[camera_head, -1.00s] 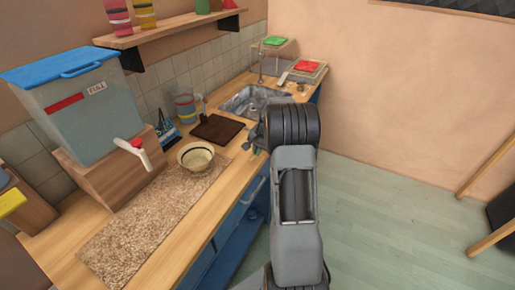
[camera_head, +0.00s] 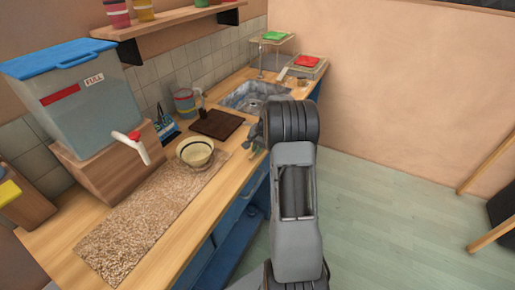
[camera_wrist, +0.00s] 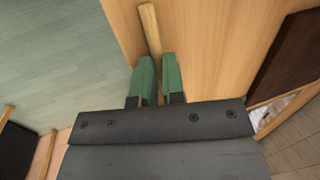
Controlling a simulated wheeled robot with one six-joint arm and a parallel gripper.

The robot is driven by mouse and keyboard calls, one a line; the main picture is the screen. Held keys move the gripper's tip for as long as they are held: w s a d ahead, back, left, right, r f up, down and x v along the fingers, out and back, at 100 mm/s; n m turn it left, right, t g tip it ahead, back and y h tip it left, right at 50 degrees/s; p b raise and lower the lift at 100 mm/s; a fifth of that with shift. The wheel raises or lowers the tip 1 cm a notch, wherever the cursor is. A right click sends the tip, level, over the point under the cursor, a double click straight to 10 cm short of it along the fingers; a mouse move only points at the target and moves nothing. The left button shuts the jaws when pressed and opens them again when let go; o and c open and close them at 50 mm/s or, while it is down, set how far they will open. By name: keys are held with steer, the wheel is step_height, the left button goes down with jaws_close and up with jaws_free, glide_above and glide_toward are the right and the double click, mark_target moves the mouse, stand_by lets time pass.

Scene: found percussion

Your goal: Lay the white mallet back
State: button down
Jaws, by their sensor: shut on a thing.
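My gripper (camera_wrist: 158,62) has green fingers closed on a thin wooden stick (camera_wrist: 149,25), seen in the wrist view. It looks like a mallet's handle; no white head shows, so I cannot confirm it is the white mallet. The stick lies over the wooden counter (camera_wrist: 195,30), near its front edge; I cannot tell if it touches the wood. In the head view my gripper (camera_head: 256,146) is at the counter's front edge, right of the dark brown board (camera_head: 217,123), largely hidden by my arm.
A striped bowl (camera_head: 195,151) and a speckled mat (camera_head: 135,235) are on the counter to the left. A water tank (camera_head: 85,100) with a tap stands behind them. A sink (camera_head: 250,97) lies beyond the board, with a red item (camera_head: 307,61) farther back. Open floor is right.

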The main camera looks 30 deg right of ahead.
steer(key=shift+f, duration=0.2)
steer(key=c, duration=1.1)
jaws_free()
steer(key=shift+f, duration=0.1)
steer(key=shift+s, duration=0.1)
steer(key=v, duration=1.4)
steer(key=shift+a, duration=0.1)
